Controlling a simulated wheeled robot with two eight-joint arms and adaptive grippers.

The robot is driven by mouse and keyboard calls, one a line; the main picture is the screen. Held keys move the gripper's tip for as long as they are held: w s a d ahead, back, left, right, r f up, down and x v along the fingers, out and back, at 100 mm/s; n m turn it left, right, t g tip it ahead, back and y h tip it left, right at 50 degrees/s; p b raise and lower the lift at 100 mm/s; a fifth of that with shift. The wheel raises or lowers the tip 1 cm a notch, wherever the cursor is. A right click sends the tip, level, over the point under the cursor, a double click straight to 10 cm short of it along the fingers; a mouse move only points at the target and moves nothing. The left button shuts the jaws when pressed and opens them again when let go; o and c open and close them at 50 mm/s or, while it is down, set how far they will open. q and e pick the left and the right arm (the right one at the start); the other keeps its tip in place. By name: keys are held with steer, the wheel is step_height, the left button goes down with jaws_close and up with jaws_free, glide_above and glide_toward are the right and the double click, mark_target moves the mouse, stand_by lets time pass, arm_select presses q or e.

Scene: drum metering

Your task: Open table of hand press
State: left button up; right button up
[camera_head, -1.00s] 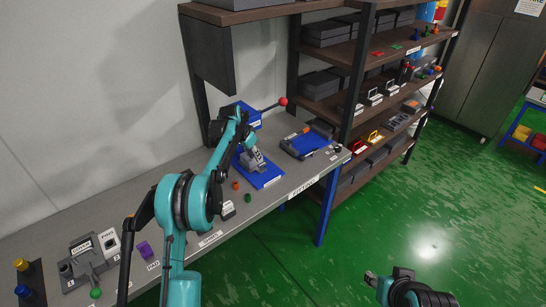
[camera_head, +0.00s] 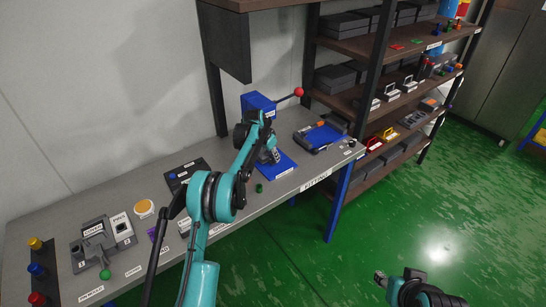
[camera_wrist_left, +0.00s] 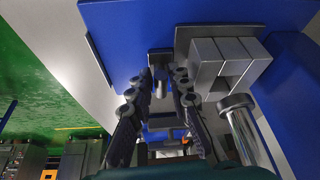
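The hand press has a blue body (camera_head: 258,103), a lever with a red ball (camera_head: 299,92) pointing right, and a blue base plate (camera_head: 283,167) on the bench. My left gripper (camera_head: 270,154) is low over the base plate, in front of the press body, and partly hides it. In the left wrist view its two dark fingers (camera_wrist_left: 160,78) stand apart. A small metal pin (camera_wrist_left: 161,88) shows between them. Grey metal blocks (camera_wrist_left: 228,65) and a steel rod (camera_wrist_left: 242,130) are to their right. My right gripper (camera_head: 379,278) is over the green floor, too small to read.
A blue-and-grey device (camera_head: 320,137) lies right of the press. A green knob (camera_head: 259,188) is near the bench's front edge. A black panel (camera_head: 187,172), an orange-topped round item (camera_head: 144,208) and a grey fixture (camera_head: 94,243) are left. Shelves (camera_head: 385,95) stand behind right.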

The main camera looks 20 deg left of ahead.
arm_select(q)
jaws_close()
steer(key=s+d, duration=0.2)
steer(key=d, duration=0.1)
steer(key=s+d, duration=0.4)
steer(key=d, duration=0.1)
steer(key=shift+s+d, duration=0.35)
steer(key=shift+s, duration=0.05)
steer(key=shift+o, duration=1.9)
jaws_free()
steer(key=v, duration=1.2)
